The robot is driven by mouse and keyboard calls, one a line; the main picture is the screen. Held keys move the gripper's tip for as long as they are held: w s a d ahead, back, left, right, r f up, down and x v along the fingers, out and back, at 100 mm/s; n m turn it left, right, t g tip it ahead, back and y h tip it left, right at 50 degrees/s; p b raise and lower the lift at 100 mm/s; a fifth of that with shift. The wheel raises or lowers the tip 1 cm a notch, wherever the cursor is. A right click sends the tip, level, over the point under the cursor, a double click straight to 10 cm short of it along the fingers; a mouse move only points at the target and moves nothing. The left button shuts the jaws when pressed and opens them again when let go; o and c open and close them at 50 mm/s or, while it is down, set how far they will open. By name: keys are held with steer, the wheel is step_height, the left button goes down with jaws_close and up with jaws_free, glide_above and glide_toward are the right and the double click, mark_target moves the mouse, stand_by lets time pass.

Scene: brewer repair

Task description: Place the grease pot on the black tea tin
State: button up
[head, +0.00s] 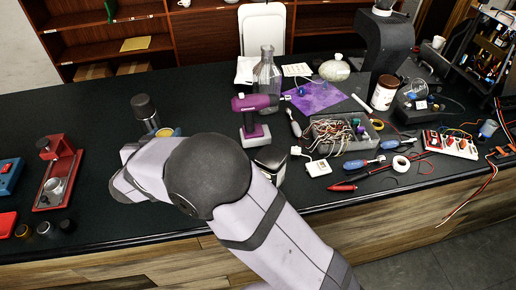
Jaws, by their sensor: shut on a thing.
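My arm reaches from the lower right to the left middle of the head view, and its links hide my gripper's fingers and anything between them. A small round thing with a yellowish top (165,132) shows just beyond my wrist, partly covered; it may be the grease pot, but I cannot tell what it rests on. A dark container with a pale edge (270,158) stands on the counter to the right of my arm, partly covered; it may be the black tea tin. I cannot read a label on either.
A dark cylinder with a grey band (146,112) stands just beyond my wrist. A purple drill (252,118) and glass flask (267,74) stand right of it. A red device (58,176) and small jars (45,230) are at left. The back left counter is clear.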

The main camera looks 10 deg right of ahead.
steer(key=w+d+r+m+g+h+p, duration=0.1)
steer(key=w+d+r+m+h, duration=0.1)
steer(key=d, duration=0.4)
steer(key=w+d+r+m+h+p, duration=0.1)
steer(key=w+d+r+h+p, duration=0.1)
steer(key=d, duration=0.4)
step_height(320, 180, up, 2)
steer(key=m+g+h+p, duration=0.1)
steer(key=m+g+h, duration=0.6)
steer(key=m+g, duration=0.25)
glide_above(271, 156)
steer(key=shift+m, duration=0.35)
steer(key=shift+s+f+p, duration=0.1)
steer(key=shift+f+p, duration=1.8)
steer(key=shift+f, duration=2.95)
steer(key=shift+f, duration=0.2)
steer(key=o, duration=1.2)
steer(key=shift+c, duration=0.2)
